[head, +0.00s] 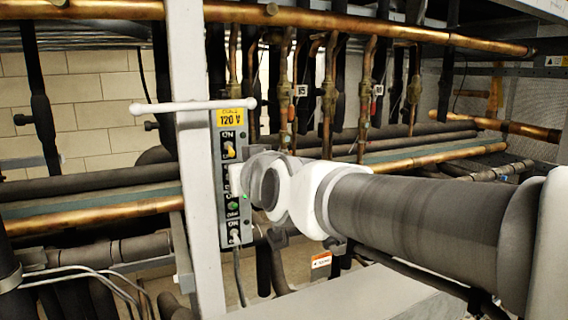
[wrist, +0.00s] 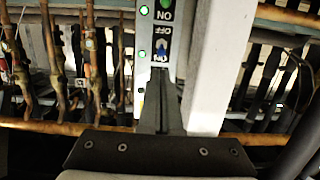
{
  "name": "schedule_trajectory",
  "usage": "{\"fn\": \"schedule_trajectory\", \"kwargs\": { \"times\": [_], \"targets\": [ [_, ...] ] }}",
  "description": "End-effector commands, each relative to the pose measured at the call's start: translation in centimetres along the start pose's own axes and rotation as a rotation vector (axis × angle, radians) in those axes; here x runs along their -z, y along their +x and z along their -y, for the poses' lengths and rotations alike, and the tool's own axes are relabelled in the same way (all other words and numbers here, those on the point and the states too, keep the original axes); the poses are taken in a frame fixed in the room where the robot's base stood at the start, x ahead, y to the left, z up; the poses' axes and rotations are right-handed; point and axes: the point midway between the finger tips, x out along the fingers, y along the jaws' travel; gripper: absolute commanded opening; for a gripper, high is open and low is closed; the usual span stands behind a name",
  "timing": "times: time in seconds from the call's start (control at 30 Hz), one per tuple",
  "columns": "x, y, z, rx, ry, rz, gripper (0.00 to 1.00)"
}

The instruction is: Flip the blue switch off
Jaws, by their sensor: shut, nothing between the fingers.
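The switch panel (head: 221,190) is a narrow grey strip with a yellow 120 V label, mounted on a white post. The blue switch (wrist: 162,48) shows in the wrist view, which is upside down, between OFF and ON markings. Its exact tilt is too small to tell. In the head view my gripper and wrist hide it. My gripper (wrist: 161,78) is shut and empty, its narrow fingertips at the panel beside the ON marking, very close to the blue switch. I cannot tell whether they touch it. In the head view my gripper (head: 236,186) is at the panel's middle.
An orange switch (head: 230,151) is above my gripper, and a green switch (head: 233,206) and a lower switch with a cable are below. A white rod (head: 193,105) crosses the post above. Copper pipes (head: 380,27) and black pipes surround the panel.

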Motion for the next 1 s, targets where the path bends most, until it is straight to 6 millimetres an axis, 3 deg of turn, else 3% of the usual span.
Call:
{"fn": "schedule_trajectory", "kwargs": {
  "times": [0.3,1.0],
  "targets": [
    [-0.1,3.2,0.0,0.001,0.000,0.002,0.00],
    [-0.4,3.6,0.0,0.000,-0.001,-0.015,0.00]
  ]
}}
